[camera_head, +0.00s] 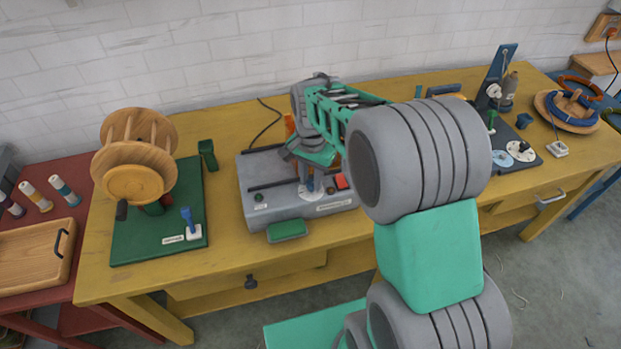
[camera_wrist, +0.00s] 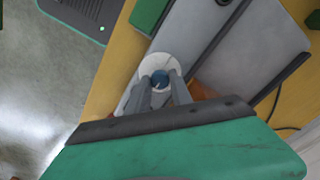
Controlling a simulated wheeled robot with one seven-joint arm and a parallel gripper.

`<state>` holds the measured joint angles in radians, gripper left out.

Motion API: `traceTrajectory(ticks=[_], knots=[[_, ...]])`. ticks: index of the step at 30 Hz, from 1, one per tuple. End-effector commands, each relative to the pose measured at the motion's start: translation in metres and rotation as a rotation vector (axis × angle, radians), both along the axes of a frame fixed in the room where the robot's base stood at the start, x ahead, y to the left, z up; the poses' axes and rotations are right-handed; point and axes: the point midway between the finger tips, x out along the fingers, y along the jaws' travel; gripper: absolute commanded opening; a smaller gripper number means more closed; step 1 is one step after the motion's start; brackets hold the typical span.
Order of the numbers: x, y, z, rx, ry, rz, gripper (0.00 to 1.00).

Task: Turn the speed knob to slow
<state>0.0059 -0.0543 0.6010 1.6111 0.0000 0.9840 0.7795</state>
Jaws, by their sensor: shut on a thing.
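The speed knob (camera_wrist: 160,77) is a small blue knob on a round pale dial (camera_wrist: 153,64) in the wrist view. My gripper (camera_wrist: 160,88) has its two grey fingers on either side of the knob and is shut on it. In the head view, my gripper (camera_head: 309,184) reaches down onto the dial on top of the grey machine box (camera_head: 254,212). The dial's markings and the knob's pointer are too small or too hidden to read.
A red button (camera_head: 341,181) sits just right of the dial. A green pad (camera_head: 287,230) lies in front of the box. A green board with a wooden reel (camera_head: 135,160) stands to the left on the yellow table (camera_head: 230,252). A black board with discs stands to the right.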

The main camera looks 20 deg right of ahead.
Motion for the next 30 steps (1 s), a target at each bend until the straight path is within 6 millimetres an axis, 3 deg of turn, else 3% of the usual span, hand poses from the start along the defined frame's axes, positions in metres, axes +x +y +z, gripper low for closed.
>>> traceTrajectory(ticks=[6,20,30], knots=[[0.0001,-0.0001,0.0002,0.000,0.000,0.000,0.00],[0.0001,-0.0001,0.0004,0.000,0.000,0.026,0.00],[0.0001,-0.0001,0.0003,0.000,0.000,0.214,0.00]])
